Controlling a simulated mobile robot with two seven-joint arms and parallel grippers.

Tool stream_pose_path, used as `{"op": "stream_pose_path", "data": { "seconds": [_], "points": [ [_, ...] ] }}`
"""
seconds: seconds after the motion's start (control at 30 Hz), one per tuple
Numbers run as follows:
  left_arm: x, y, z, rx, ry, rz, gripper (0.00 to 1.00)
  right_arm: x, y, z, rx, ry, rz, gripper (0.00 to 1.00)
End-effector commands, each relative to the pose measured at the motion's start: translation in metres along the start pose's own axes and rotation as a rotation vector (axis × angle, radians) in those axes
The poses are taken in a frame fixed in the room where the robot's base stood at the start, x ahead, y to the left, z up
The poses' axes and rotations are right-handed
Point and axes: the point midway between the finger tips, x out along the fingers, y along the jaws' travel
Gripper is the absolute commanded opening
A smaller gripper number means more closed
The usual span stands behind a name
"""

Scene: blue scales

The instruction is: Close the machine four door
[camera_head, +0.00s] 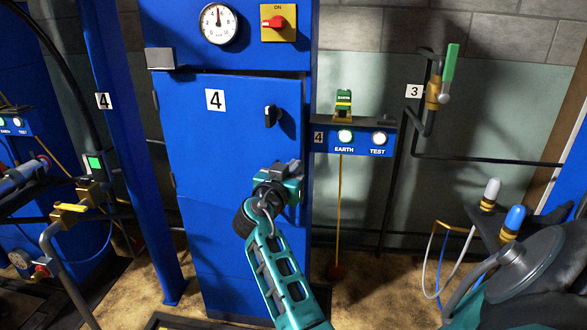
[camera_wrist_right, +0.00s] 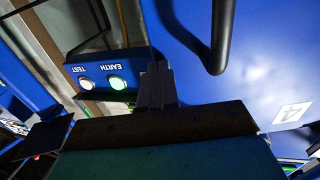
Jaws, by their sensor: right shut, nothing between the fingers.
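The machine four door (camera_head: 215,145) is a blue panel with a "4" label, hinged on its left side. A dark gap runs along its top edge towards the right, so it looks slightly ajar. Its black handle (camera_head: 270,116) is at the upper right and also shows in the right wrist view (camera_wrist_right: 220,40). My right gripper (camera_head: 292,170) is shut and empty, in front of the door's right edge below the handle. In the wrist view its fingers (camera_wrist_right: 156,85) are close to the door edge; I cannot tell whether they touch. My left gripper is not in view.
A blue panel (camera_head: 352,139) with EARTH and TEST lights sits right of the door. A gauge (camera_head: 219,23) and a red switch (camera_head: 278,22) are above. A blue post (camera_head: 125,150) and pipes with a yellow valve (camera_head: 70,207) stand at the left.

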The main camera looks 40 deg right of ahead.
Motion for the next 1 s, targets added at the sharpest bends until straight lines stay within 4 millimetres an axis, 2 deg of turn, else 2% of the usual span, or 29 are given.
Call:
{"op": "stream_pose_path", "data": {
  "seconds": [0.23,0.4,0.53,1.0],
  "points": [
    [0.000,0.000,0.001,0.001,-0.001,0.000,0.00,0.006,0.000,0.000,-0.003,0.000,-0.012,0.00],
    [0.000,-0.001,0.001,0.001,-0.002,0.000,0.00,0.034,0.000,0.001,-0.007,0.000,-0.079,0.00],
    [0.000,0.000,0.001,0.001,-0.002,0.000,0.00,0.049,0.000,0.000,-0.002,0.001,-0.119,0.00],
    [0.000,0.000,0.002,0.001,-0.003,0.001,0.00,0.052,0.000,0.000,0.000,0.000,-0.128,0.00]
  ]
}}
